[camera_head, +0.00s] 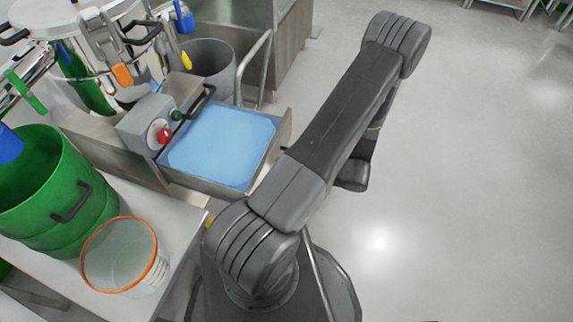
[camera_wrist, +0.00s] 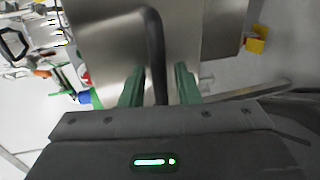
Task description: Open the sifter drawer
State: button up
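The sifter drawer (camera_head: 222,146) shows in the head view as a steel-walled tray with a blue floor. It stands out to the right of a grey control box (camera_head: 148,124) with a red button. Its right-hand front is partly behind my arm. In the wrist view a black bar handle (camera_wrist: 156,40) runs in front of a steel panel (camera_wrist: 110,35). My gripper (camera_wrist: 160,85) has its two green fingers on either side of this handle, with a gap visible at each side. I cannot tell whether they touch it at depth. The head view hides my gripper behind my arm.
A green drum (camera_head: 55,200) and a clear tub with an orange rim (camera_head: 108,275) stand on the left bench. A grey bin (camera_head: 207,68) stands behind the drawer. The floor (camera_head: 470,170) to the right is clear. A yellow object (camera_wrist: 257,40) shows in the wrist view.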

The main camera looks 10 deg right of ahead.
jog(key=p+v, duration=0.2)
jog(key=v, duration=1.1)
jog(key=shift+s+d, duration=0.3)
jog(key=shift+w+a, duration=0.1)
jog(key=b+x, duration=0.2)
jog(key=x, duration=1.1)
jog(key=shift+w+a, duration=0.25)
jog(key=shift+a, duration=0.05)
